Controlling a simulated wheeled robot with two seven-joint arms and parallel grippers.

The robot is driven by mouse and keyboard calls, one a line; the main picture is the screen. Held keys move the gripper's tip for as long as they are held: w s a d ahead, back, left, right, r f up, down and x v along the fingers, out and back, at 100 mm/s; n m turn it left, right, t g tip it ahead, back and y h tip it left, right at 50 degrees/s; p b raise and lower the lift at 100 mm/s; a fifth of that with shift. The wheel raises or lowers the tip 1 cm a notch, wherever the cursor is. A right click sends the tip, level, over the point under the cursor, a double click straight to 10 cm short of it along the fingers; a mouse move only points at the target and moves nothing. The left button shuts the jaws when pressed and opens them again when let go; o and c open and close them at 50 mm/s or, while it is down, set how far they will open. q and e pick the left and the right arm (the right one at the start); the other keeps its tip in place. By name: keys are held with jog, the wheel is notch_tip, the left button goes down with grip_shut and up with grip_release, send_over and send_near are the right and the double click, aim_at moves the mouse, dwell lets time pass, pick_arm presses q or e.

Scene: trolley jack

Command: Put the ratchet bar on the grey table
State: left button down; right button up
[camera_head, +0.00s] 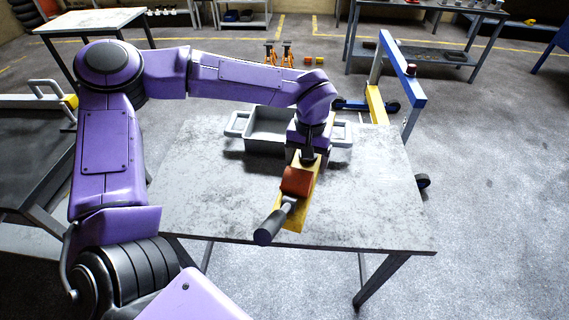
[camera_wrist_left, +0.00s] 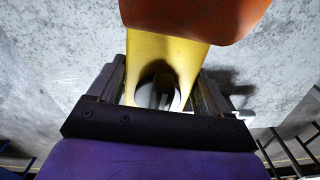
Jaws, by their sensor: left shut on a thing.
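The ratchet bar appears to be the piece with a yellow flat body (camera_head: 311,186), an orange-red block (camera_head: 297,181) and a dark grey handle (camera_head: 270,226). My left gripper (camera_head: 309,157) points down over the grey table (camera_head: 215,190) and is shut on the yellow body. The handle points toward the table's front edge. In the left wrist view the yellow body (camera_wrist_left: 165,50) lies between the fingers (camera_wrist_left: 160,88), with the orange-red block (camera_wrist_left: 195,15) above it. Whether the bar touches the tabletop is hard to tell. My right gripper is not in view.
A grey tray with handles (camera_head: 268,130) sits at the back of the table, behind the gripper. The tabletop is clear left and right of the bar. A blue and yellow frame (camera_head: 398,68) stands behind the table at right. A dark bench (camera_head: 30,150) is at left.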

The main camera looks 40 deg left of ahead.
pick_arm(q)
jog(key=s+a+f+n+b, duration=0.15)
jog(key=s+a+n, duration=0.25)
jog(key=a+n, duration=0.5)
jog(key=s+a+f+n+b, duration=0.15)
jog(key=s+a+n, duration=0.25)
jog(key=a+n, duration=0.5)
jog(key=w+d+f+n+b, duration=0.1)
jog(key=w+d+f+b, duration=0.1)
jog(key=w+d, duration=0.1)
jog(key=w+d+f+b, duration=0.3)
jog(key=w, duration=0.1)
jog(key=w+d+f+n+b, duration=0.1)
jog(key=w+d+f+b, duration=0.1)
jog(key=w+d+f, duration=0.1)
jog(key=shift+w+d+f+n+b, duration=0.3)
jog(key=shift+w+d+b, duration=0.1)
jog(key=shift+w+d, duration=0.2)
jog(key=shift+w+d+f, duration=0.1)
jog(key=shift+f, duration=0.05)
jog(key=shift+w+d+f, duration=0.1)
jog(key=shift+f, duration=0.85)
jog(key=shift+w+d+f, duration=0.1)
jog(key=shift+f, duration=0.8)
